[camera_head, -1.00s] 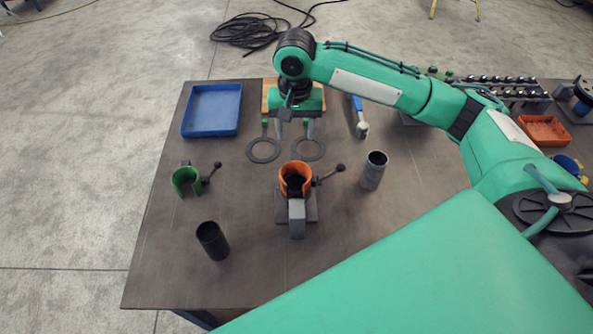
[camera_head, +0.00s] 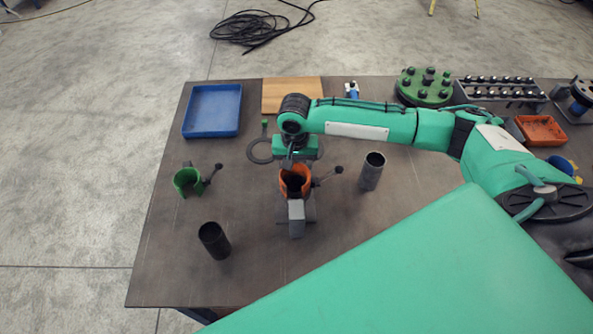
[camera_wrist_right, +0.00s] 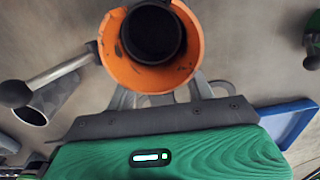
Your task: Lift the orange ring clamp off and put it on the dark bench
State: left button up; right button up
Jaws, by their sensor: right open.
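The orange ring clamp (camera_head: 305,188) sits around a dark upright pipe on a grey stand (camera_head: 297,220) near the middle of the dark bench (camera_head: 255,275). Its lever with a ball knob points right. In the right wrist view the clamp (camera_wrist_right: 150,78) circles the dark pipe end (camera_wrist_right: 152,32), its lever pointing left. My right gripper (camera_head: 293,166) is open and empty, just behind the clamp in the head view. Its fingers show at the clamp's edge in the wrist view, their tips partly hidden. My left gripper is out of view.
A green clamp (camera_head: 186,183) and a black tube (camera_head: 214,241) are at left; a grey tube (camera_head: 372,172) stands at right. A blue tray (camera_head: 213,110) and a wooden board (camera_head: 291,92) lie at the back. The bench's front left is mostly clear.

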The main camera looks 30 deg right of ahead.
jog(key=shift+f, duration=0.35)
grip_shut()
jog(key=shift+r, duration=0.1)
jog(key=shift+w+r, duration=0.1)
jog(key=shift+r, duration=0.7)
notch_tip(320, 180, up, 18)
jog(key=b, duration=0.3)
jog(key=shift+r, duration=0.2)
jog(key=shift+r+p, duration=2.45)
jog(key=shift+p, duration=0.8)
